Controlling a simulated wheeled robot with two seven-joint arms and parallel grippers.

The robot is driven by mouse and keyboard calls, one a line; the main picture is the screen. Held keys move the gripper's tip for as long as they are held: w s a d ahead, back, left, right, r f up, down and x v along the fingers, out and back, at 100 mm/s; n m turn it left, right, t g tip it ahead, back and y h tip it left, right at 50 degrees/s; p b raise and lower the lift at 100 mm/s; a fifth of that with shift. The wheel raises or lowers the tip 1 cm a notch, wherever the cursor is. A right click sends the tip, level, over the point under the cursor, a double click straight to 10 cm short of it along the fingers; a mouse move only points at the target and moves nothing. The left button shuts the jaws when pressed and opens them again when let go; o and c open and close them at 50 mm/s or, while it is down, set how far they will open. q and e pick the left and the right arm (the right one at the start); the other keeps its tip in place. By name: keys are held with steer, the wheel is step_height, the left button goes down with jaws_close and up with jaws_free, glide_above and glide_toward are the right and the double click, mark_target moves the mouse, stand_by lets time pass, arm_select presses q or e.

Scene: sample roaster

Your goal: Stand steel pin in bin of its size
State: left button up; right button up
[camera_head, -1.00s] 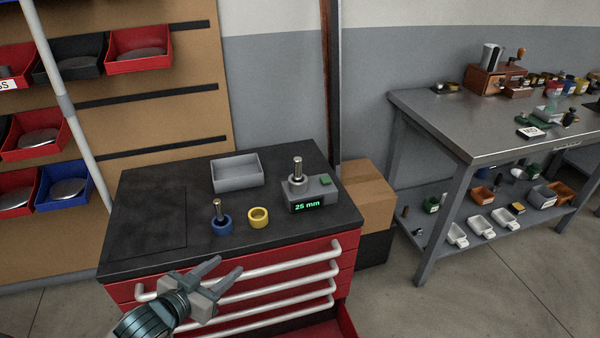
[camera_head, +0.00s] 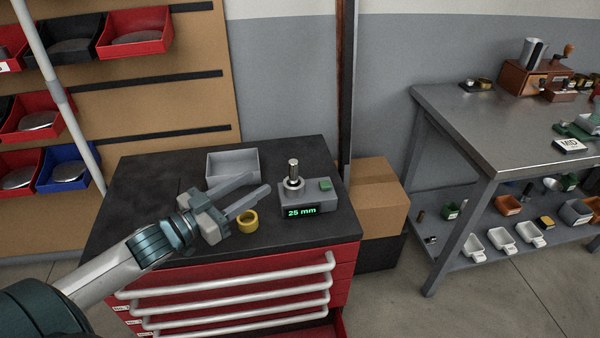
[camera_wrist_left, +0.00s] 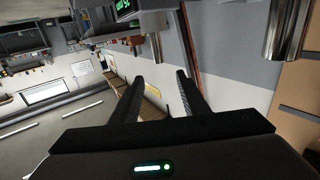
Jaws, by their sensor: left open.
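A steel pin (camera_head: 294,170) stands upright in the collar of a grey gauge (camera_head: 296,206) on the cabinet's dark top; its green display reads 25 mm. My left gripper (camera_head: 259,183) is open and empty over the cabinet top, its fingers pointing right toward the pin, with a gap between. Its fingers also show in the left wrist view (camera_wrist_left: 158,85), with nothing between them. Red bins (camera_head: 135,32), a black bin (camera_head: 75,48) and a blue bin (camera_head: 66,170) hang on the wall board at left. The labels are unreadable. My right gripper is out of view.
A yellow ring (camera_head: 248,221) lies near my left gripper. An empty grey tray (camera_head: 232,165) stands behind it. A dark post rises behind the cabinet, with a cardboard box (camera_head: 378,200) beside it. A steel table (camera_head: 480,120) stands at right.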

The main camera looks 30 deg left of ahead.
mark_target(294, 176)
arm_select(q)
steer(key=shift+s, duration=0.15)
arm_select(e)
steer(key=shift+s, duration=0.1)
arm_select(q)
steer(key=p+x, duration=0.1)
steer(key=x, duration=1.1)
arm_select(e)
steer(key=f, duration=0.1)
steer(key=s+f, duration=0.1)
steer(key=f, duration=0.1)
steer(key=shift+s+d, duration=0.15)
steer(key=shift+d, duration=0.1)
arm_select(q)
steer(key=shift+w+d, duration=0.1)
steer(key=shift+w, duration=0.1)
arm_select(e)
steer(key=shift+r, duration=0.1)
